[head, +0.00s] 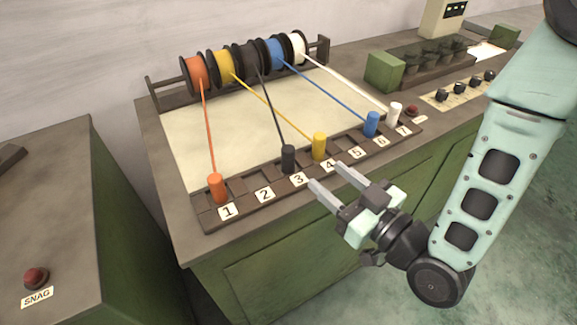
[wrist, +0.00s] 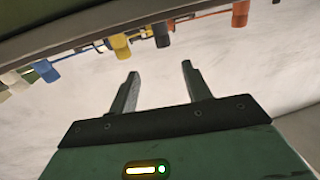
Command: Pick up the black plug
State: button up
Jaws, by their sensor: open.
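The black plug (head: 288,158) stands upright in the row of numbered sockets, by the label 3. A dark cord runs from its top back to the black spool (head: 247,58). The black plug also shows in the wrist view (wrist: 162,36), at the top edge, beyond the fingers. My gripper (head: 324,179) is open and empty, with two pale grey fingers. In the head view it appears to the right of and nearer than the black plug, apart from it. In the wrist view my gripper (wrist: 158,75) has nothing between its fingers.
An orange plug (head: 217,188) stands at 1, and a yellow plug (head: 319,146) is close right of the black one. A blue plug (head: 371,124) and a white plug (head: 395,114) stand further right. Taut cords cross the panel. A red SNAG button (head: 36,278) is at left.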

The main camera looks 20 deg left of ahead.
aim_at(293, 154)
jog(key=b, duration=0.2)
jog(key=a+b, duration=0.1)
jog(key=b, duration=0.2)
jog(key=shift+w+a+f+b, duration=0.1)
jog(key=shift+w+f+b, duration=0.2)
jog(key=shift+w, duration=0.05)
jog(key=b, duration=0.3)
jog(key=shift+a, duration=0.15)
jog(key=x, duration=0.3)
jog(key=shift+w+a+r, duration=0.15)
jog(key=shift+a+r, duration=0.15)
jog(key=shift+f+p+x, duration=0.15)
jog(key=shift+p+x, duration=0.15)
jog(key=shift+x, duration=1.3)
jog(key=shift+f+p+x, duration=0.1)
jog(key=shift+p+x, duration=0.15)
jog(key=shift+x, duration=1.35)
jog(key=shift+a, duration=0.1)
grip_shut()
